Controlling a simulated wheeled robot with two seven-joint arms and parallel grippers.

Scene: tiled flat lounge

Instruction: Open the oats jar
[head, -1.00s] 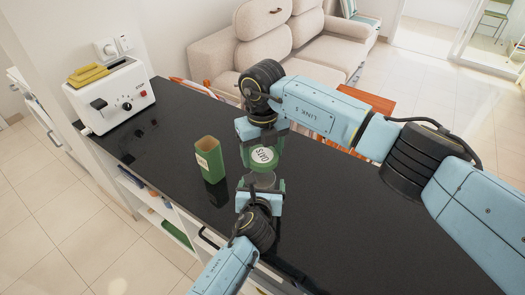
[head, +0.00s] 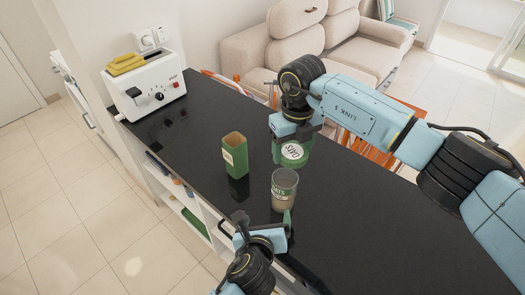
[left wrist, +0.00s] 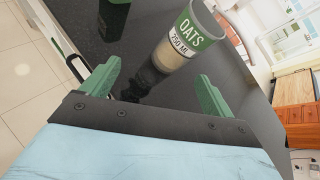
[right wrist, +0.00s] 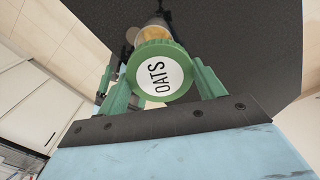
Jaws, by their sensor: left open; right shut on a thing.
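The oats jar (head: 284,190) is a clear glass with a green OATS label, upright and open-topped on the black counter. It also shows in the left wrist view (left wrist: 176,45), with pale contents. My left gripper (head: 264,228) is open, just in front of the jar and apart from it. My right gripper (right wrist: 162,80) is shut on the green lid with a white OATS disc (right wrist: 160,74), which also shows in the head view (head: 293,151). It holds the lid behind the jar, apart from it.
A green open-topped box (head: 235,156) stands left of the jar on the counter (head: 400,215). A white toaster (head: 148,88) with yellow slices is at the far left end. The counter right of the jar is clear. A beige sofa (head: 262,48) is beyond.

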